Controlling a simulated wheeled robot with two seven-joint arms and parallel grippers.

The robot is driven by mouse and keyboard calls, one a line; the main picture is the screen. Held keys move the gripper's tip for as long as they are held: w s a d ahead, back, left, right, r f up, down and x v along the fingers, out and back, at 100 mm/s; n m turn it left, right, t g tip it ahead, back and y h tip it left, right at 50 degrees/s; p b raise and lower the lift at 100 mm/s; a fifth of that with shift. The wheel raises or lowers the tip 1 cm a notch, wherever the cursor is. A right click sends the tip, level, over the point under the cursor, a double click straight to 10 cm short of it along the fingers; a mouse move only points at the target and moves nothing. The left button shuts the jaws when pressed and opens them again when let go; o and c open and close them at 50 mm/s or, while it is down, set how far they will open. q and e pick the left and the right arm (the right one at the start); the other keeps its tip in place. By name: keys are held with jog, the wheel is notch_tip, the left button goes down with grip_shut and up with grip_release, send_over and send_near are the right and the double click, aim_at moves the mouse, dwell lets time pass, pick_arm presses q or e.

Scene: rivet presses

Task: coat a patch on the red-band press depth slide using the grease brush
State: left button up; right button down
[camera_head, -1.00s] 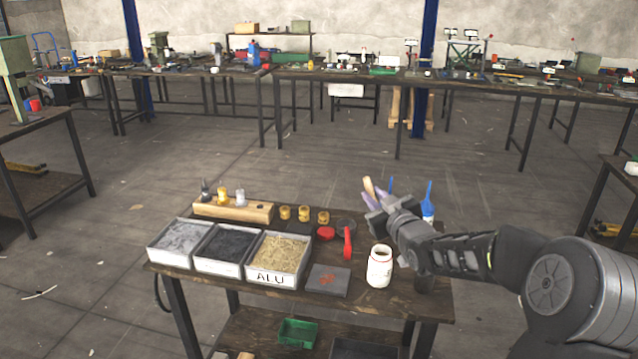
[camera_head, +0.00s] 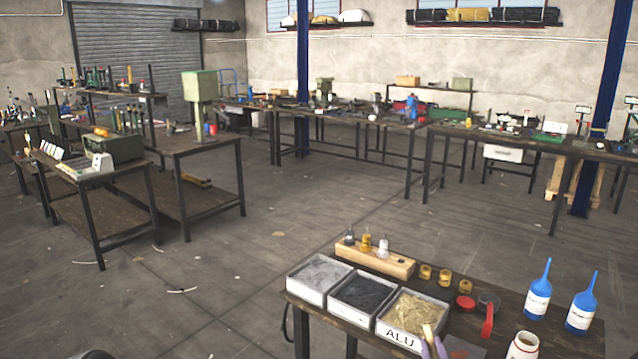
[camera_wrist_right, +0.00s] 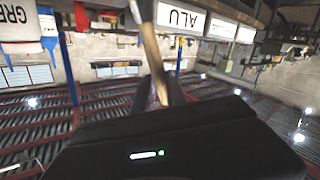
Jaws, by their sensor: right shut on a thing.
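The grease brush (camera_head: 430,335) shows as a pale wooden handle at the bottom edge of the head view, in front of the ALU tray. My right gripper (camera_head: 437,349) is shut on it, only its purplish fingertips showing there. In the right wrist view the wooden handle (camera_wrist_right: 150,45) stands up from between the fingers (camera_wrist_right: 160,92). The bristles cannot be made out. No red-band press or depth slide can be made out; a green machine (camera_head: 199,98) stands on a table at left.
The near bench holds trays of grey, black and straw-coloured material (camera_head: 411,312), a wooden bottle block (camera_head: 375,258), small amber jars, blue bottles (camera_head: 538,292) and a white jar (camera_head: 523,346). Tool-covered tables stand at left and back. Open floor (camera_head: 230,285) lies between.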

jog(key=shift+n+y, duration=0.4)
jog(key=shift+y, duration=0.3)
jog(key=a, duration=0.2)
jog(key=a+f, duration=0.1)
jog(key=a, duration=0.1)
jog(key=shift+s+a, duration=0.15)
jog(key=shift+a, duration=0.15)
jog(key=s, duration=0.1)
jog(key=s+r, duration=0.1)
jog(key=s, duration=0.1)
jog(key=s+r, duration=0.1)
jog(key=shift+s, duration=0.15)
